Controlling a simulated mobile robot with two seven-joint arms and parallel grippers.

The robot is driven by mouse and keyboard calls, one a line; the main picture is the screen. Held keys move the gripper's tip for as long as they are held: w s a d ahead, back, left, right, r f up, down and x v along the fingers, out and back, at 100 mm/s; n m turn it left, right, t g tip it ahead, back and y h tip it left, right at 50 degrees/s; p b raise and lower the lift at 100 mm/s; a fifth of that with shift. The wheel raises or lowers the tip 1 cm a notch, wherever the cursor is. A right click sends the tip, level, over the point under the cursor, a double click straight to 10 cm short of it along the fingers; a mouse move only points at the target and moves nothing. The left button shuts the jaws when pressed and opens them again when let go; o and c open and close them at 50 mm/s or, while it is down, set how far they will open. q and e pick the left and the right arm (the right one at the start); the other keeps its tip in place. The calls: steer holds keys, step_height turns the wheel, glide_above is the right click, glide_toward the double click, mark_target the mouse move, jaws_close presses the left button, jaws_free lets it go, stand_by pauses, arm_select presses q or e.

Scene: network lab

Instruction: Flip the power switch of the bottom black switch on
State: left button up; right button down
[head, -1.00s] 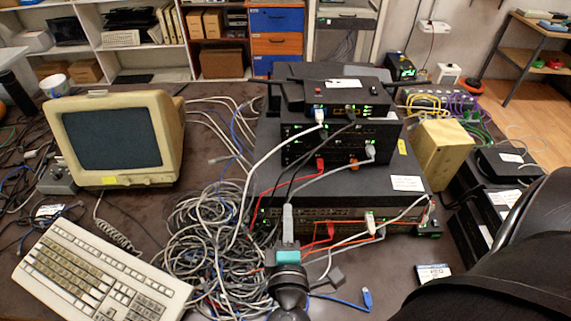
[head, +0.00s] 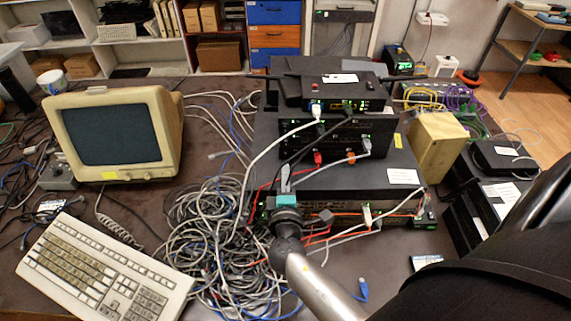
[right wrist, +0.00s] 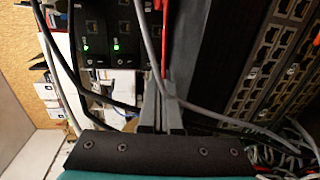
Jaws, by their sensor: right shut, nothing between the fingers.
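A stack of black network switches stands on the table in the head view. The top black switch (head: 350,103) has a red button and lit green lights. A middle black switch (head: 345,135) lies under it. The wide bottom black switch (head: 375,178) has its front partly hidden by cables and my arm; I cannot make out its power switch. My right gripper (head: 285,178) is shut and empty in front of the stack's left part. In the right wrist view its fingers (right wrist: 160,108) lie among cables, beside ports with green lights. My left gripper is out of view.
A tangle of grey and blue cables (head: 205,225) lies left of the arm. An old monitor (head: 105,135) and keyboard (head: 105,270) stand farther left. White, red and black cables cross the switch fronts. A beige box (head: 437,145) stands right of the stack.

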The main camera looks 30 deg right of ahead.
mark_target(285, 155)
steer(key=shift+x, duration=1.45)
